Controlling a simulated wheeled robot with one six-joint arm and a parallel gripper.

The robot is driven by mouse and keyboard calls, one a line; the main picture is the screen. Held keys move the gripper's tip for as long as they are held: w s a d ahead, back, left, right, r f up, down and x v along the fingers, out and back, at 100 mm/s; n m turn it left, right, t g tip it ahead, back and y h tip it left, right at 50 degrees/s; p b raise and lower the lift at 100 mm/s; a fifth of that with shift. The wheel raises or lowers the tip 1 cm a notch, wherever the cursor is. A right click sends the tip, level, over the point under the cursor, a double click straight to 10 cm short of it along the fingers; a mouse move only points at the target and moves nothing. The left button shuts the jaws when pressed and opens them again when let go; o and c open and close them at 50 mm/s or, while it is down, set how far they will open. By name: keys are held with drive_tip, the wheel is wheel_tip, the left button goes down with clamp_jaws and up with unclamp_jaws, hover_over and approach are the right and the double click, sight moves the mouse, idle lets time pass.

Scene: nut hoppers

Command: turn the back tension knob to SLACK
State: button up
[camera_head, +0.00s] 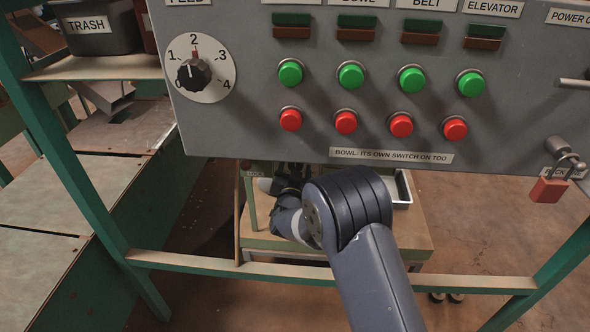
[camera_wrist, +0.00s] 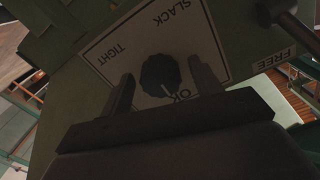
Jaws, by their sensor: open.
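The tension knob (camera_wrist: 160,75) is a dark scalloped knob on a white plate (camera_wrist: 112,47) marked TIGHT, SLACK and OK, in the wrist view. A pale mark on the knob lies on the side toward the OK label, which is partly hidden by my gripper. My gripper (camera_wrist: 163,88) is open, with one finger on each side of the knob. I cannot tell whether the fingers touch it. In the head view my arm reaches under the control panel, and the knob is hidden there.
A grey control panel (camera_head: 390,110) with green and red buttons and a feed dial (camera_head: 193,75) hangs above my arm. A red padlock (camera_head: 549,188) hangs at its right. A green frame rail (camera_head: 190,262) crosses below. A FREE label (camera_wrist: 274,60) sits right of the knob plate.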

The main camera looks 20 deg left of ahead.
drive_tip(key=c, duration=1)
drive_tip(key=shift+o, duration=0.2)
drive_tip(key=shift+n, duration=0.3)
drive_tip(key=n+p, duration=0.1)
drive_tip(key=n, duration=0.3)
drive_tip(key=shift+n+p, duration=0.3)
drive_tip(key=n+p, duration=0.1)
drive_tip(key=n, duration=0.3)
drive_tip(key=shift+d+n, duration=0.1)
drive_tip(key=shift+n, duration=0.2)
drive_tip(key=n+p, duration=0.1)
drive_tip(key=n, duration=0.2)
drive_tip(key=shift+n+p, duration=0.3)
drive_tip(key=shift+p, duration=0.05)
drive_tip(key=n+p, duration=0.1)
drive_tip(key=n, duration=0.2)
drive_tip(key=shift+r+n, duration=0.1)
drive_tip(key=shift+n, duration=0.3)
drive_tip(key=n+p, duration=0.2)
drive_tip(key=n, duration=0.4)
drive_tip(key=shift+n, duration=0.4)
